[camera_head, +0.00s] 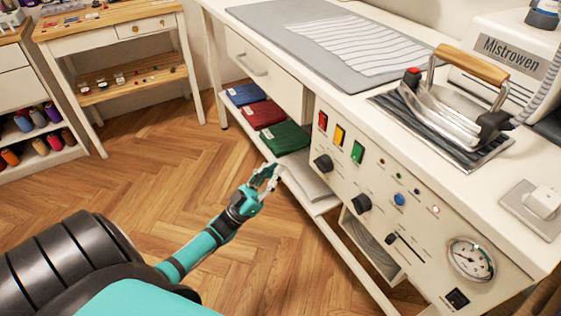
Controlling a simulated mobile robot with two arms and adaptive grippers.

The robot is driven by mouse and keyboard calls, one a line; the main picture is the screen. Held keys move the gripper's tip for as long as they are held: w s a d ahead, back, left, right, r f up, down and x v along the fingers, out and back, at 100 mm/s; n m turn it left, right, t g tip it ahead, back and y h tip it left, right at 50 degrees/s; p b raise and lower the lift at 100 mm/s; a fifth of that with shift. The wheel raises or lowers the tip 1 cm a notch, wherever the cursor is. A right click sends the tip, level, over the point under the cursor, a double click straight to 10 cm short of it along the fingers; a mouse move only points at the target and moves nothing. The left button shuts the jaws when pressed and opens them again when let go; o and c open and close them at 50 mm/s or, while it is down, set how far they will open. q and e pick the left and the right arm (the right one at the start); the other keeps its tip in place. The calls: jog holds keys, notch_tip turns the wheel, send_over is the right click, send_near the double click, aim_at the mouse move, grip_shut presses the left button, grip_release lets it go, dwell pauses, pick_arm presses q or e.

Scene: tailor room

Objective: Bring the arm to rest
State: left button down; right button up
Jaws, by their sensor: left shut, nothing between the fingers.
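My left arm reaches in from the lower left. Its teal and black gripper (265,178) is shut and empty. It is over the wood floor, in front of the lower shelf of the white ironing station (335,232). In the picture its fingertips lie close to the green folded cloth (284,137); I cannot tell the exact gap. My right gripper is not in view.
The shelf also holds red (263,113) and blue (245,94) folded cloths. An iron (450,105) stands on the station's top at the right. A wooden side table (110,22) and a thread shelf (45,160) stand at the left. The floor between is clear.

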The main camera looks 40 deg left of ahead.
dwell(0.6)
